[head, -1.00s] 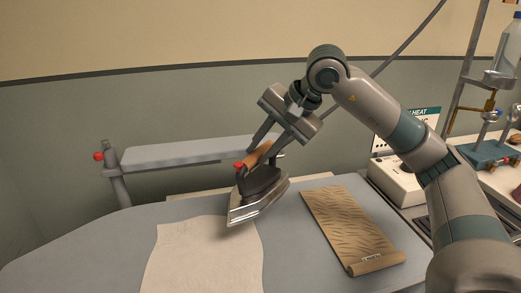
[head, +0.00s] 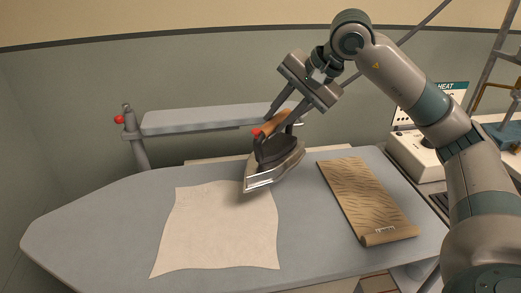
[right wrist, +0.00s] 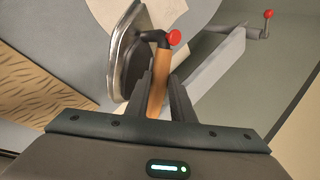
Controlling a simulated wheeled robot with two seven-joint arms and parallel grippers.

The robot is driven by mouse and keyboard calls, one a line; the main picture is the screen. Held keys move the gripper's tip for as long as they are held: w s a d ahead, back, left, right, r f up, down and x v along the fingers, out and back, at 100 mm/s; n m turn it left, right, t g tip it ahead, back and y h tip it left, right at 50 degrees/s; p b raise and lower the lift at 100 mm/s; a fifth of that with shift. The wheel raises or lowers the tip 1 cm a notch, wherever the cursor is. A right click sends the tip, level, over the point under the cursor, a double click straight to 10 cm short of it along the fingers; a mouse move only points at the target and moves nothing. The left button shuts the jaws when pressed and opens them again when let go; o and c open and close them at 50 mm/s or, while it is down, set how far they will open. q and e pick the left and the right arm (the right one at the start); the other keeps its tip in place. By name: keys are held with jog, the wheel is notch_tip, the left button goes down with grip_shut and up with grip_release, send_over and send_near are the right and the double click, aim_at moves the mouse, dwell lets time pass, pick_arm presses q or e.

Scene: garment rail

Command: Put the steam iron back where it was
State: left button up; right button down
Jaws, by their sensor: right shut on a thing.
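The steam iron (head: 274,162) has a dark body, a shiny metal soleplate, a wooden handle and a red knob. It is in the middle of the head view, tilted, over the far part of the ironing board (head: 110,215). My right gripper (head: 284,122) is shut on its handle from above. In the right wrist view the iron (right wrist: 128,55) shows with its wooden handle between the fingers (right wrist: 165,95). Whether the soleplate touches the board is hard to tell. My left gripper is not in view.
A cream cloth (head: 215,230) lies on the board left of the iron. A brown striped pad (head: 365,198) lies to the right. A narrow grey sleeve board (head: 205,119) stands behind. A white box (head: 415,155) with a sign is at the back right.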

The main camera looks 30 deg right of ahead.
jog(key=shift+w+a+f+n+y, duration=0.1)
jog(key=shift+w+a+n+y, duration=0.2)
jog(key=shift+a, duration=0.15)
jog(key=w+a+f+n+g+y, duration=0.1)
jog(key=w+a+f+n+g, duration=0.1)
jog(key=a+n, duration=0.3)
jog(key=w+a+f+n+g+y, duration=0.2)
jog(key=a+f+n+g, duration=0.1)
jog(key=a+n, duration=0.3)
jog(key=a+g, duration=0.1)
jog(key=a, duration=0.1)
jog(key=shift+w+a+n, duration=0.3)
jog(key=shift+w+a, duration=0.05)
jog(key=shift+s+f, duration=0.1)
jog(key=shift+f, duration=0.05)
